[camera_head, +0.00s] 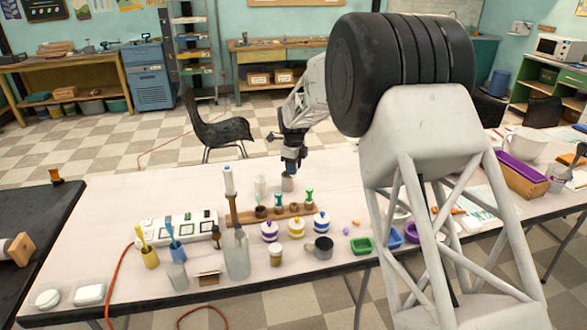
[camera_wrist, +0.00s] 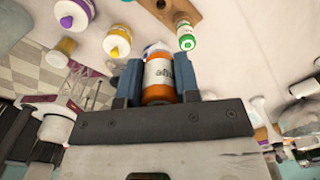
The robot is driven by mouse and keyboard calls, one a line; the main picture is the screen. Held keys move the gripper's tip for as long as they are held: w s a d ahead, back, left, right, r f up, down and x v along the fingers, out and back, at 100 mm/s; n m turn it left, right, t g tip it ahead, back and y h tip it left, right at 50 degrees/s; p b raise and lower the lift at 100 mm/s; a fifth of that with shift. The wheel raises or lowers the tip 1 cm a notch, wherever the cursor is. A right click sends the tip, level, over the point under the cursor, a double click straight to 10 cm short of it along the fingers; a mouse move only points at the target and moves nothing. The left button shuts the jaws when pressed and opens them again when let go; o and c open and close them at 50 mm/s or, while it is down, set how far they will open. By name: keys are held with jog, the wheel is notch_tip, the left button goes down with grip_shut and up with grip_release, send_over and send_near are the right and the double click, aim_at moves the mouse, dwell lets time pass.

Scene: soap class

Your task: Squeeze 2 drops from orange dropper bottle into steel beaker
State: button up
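My gripper (camera_wrist: 158,85) has its blue fingers on both sides of an orange dropper bottle (camera_wrist: 157,95) with a white label. It appears shut on the bottle, whose lower part is hidden by the gripper body.
Several white-lidded jars (camera_head: 269,232), a grey mug (camera_head: 320,248) and a clear bottle (camera_head: 237,258) stand nearer. A white power strip (camera_head: 176,229) lies left. The far left tabletop (camera_head: 135,190) is clear.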

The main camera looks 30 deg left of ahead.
jog(key=w+a+f, duration=0.3)
jog(key=w+a, duration=0.6)
jog(key=w, duration=0.2)
jog(key=shift+a+f, duration=0.4)
dwell(0.4)
jog(key=shift+w+f, duration=0.1)
jog(key=shift+f, duration=0.05)
jog(key=shift+f, duration=0.75)
jog(key=shift+c, duration=0.3)
jog(key=shift+o, duration=0.3)
dwell(1.4)
jog(key=shift+r, duration=0.15)
dwell(0.3)
jog(key=shift+r, duration=1.35)
